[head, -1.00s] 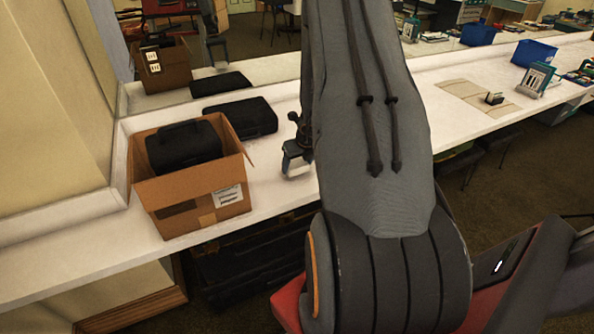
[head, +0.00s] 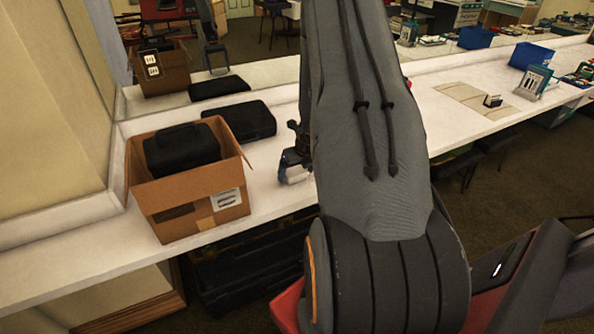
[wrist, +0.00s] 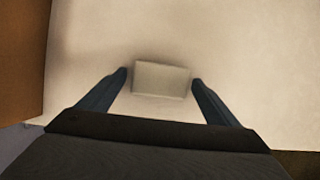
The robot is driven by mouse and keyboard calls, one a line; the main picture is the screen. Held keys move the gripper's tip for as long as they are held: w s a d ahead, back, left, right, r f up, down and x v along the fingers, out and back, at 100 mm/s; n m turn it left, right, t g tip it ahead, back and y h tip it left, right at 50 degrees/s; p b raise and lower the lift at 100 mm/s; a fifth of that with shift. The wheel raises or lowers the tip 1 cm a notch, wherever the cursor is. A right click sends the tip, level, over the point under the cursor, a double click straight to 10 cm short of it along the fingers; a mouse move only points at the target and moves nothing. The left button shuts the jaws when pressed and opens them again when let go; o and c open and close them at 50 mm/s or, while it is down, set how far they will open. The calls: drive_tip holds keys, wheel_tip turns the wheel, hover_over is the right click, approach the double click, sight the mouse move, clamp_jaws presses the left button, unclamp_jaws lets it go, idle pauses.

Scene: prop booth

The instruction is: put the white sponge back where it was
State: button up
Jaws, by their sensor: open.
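The white sponge (wrist: 162,79) lies on the white counter in the wrist view, between the two blue fingers. My gripper (wrist: 160,76) is open, with a small gap visible on each side of the sponge. In the head view my gripper (head: 291,160) is low over the counter, right of the cardboard box, and the sponge (head: 297,175) shows as a pale block at its fingers. My arm hides part of the counter to the right of it.
An open cardboard box (head: 205,218) holding a black case (head: 182,149) stands left of my gripper. Another black case (head: 240,121) lies behind it. The counter (head: 262,195) ends just in front. A mirror runs along the back. A beige mat (head: 463,94) lies farther right.

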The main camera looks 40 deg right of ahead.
drive_tip(key=shift+r, duration=0.1)
drive_tip(key=p+v, duration=0.2)
drive_tip(key=v, duration=1)
drive_tip(key=shift+s, duration=0.1)
